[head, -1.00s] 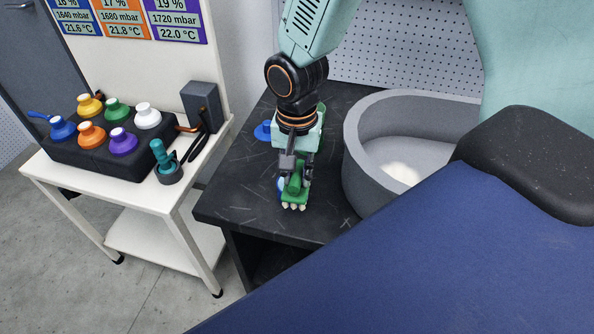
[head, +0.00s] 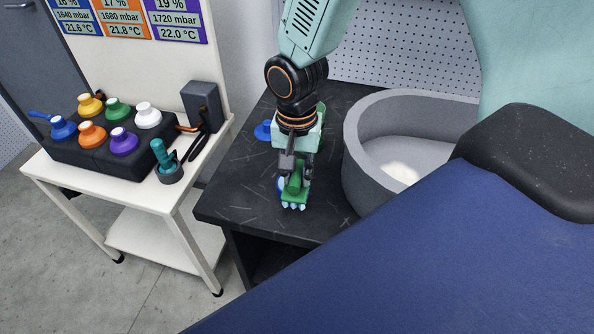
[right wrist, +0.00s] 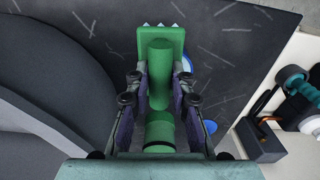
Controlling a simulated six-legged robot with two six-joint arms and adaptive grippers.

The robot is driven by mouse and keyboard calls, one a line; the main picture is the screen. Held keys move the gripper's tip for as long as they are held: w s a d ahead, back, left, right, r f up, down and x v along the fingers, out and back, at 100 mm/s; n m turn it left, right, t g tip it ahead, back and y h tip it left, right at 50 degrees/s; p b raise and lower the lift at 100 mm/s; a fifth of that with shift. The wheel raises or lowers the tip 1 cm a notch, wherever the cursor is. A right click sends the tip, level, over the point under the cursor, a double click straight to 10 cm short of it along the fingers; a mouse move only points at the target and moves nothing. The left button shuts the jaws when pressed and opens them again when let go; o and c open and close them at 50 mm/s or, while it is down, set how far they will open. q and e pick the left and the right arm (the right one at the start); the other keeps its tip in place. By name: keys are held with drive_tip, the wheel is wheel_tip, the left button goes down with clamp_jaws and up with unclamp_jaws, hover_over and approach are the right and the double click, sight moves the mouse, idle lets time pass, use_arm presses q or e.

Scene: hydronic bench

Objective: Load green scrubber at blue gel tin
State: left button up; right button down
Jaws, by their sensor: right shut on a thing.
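My right gripper (head: 294,172) is shut on the green scrubber (head: 294,194) above the dark bench top. The scrubber's tufts at its near end look pale blue. In the right wrist view the scrubber (right wrist: 160,75) lies between both fingers, with its block pointing away and light blue tips at the far edge. The blue gel tin (head: 280,185) shows only as a blue edge beside and partly behind the scrubber; its edge also shows in the right wrist view (right wrist: 187,63). I cannot tell whether scrubber and tin touch. My left gripper is not in view.
A flat blue disc (head: 263,131) lies farther back on the dark bench (head: 235,185). A grey round basin (head: 357,175) stands close to the right. A white cart (head: 180,197) at left holds several coloured knobs on a black block (head: 75,155). The bench's front left is clear.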

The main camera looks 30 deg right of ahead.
sight(297, 172)
drive_tip(key=shift+s, duration=0.1)
drive_tip(key=shift+r+p, duration=0.95)
drive_tip(key=shift+p, duration=0.1)
wheel_tip(297, 172, up, 5)
drive_tip(key=p, duration=0.5)
drive_tip(key=shift+r, duration=0.1)
